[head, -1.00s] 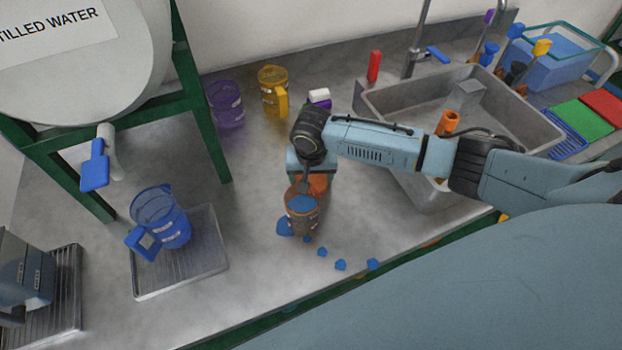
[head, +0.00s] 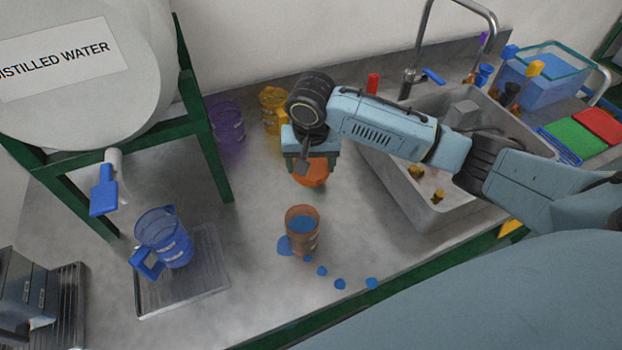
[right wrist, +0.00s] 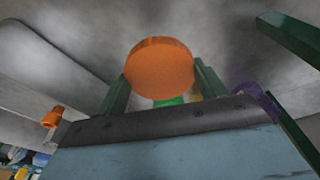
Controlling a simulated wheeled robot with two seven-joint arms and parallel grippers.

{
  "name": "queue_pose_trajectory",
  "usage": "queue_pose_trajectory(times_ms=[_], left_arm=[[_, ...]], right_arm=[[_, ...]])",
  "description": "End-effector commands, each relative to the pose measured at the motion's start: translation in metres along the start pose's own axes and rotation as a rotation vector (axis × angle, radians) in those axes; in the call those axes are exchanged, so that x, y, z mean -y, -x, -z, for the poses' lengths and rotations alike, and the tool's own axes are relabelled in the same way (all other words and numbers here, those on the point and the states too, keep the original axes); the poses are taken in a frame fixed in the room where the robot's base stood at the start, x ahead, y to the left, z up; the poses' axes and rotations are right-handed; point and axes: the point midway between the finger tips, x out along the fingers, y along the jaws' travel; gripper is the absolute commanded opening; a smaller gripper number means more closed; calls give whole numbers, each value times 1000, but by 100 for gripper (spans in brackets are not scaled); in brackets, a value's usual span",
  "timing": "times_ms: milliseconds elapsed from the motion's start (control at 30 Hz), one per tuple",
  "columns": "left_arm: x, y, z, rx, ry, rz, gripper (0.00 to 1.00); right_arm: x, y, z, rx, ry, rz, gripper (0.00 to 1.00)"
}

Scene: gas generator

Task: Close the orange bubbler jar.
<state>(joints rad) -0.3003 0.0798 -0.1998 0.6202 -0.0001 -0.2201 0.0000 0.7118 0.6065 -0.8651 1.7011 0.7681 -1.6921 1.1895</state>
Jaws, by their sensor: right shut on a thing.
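The orange bubbler jar (head: 302,240) stands upright on the grey bench with its top open and blue contents showing inside. My right gripper (head: 306,160) is behind the jar in the head view, apart from it, and is shut on a round orange lid (head: 312,175). In the right wrist view the lid (right wrist: 160,68) sits between the two green fingers (right wrist: 162,88), its round face toward the camera. The lid's exact height above the bench is hard to tell. My left gripper is not in view.
Several blue chunks (head: 340,284) lie in front of and beside the jar. A blue jug (head: 165,240) stands on a metal tray (head: 205,285) to the left. Purple (head: 228,125) and yellow (head: 272,97) jugs stand behind. The sink (head: 440,205) is to the right.

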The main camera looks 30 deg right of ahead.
Motion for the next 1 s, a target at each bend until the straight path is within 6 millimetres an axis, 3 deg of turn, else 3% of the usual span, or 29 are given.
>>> queue_pose_trajectory(times_ms=[100, 233, 800, 1000], left_arm=[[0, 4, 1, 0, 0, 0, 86], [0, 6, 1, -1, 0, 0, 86], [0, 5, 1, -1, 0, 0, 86], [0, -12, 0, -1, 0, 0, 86]], right_arm=[[0, 27, 5, -3, -1, 2, 46], [0, 44, 7, 0, -1, 2, 46], [0, 54, 8, -2, 11, 3, 46], [3, 79, -12, -11, 238, 45, 46]])
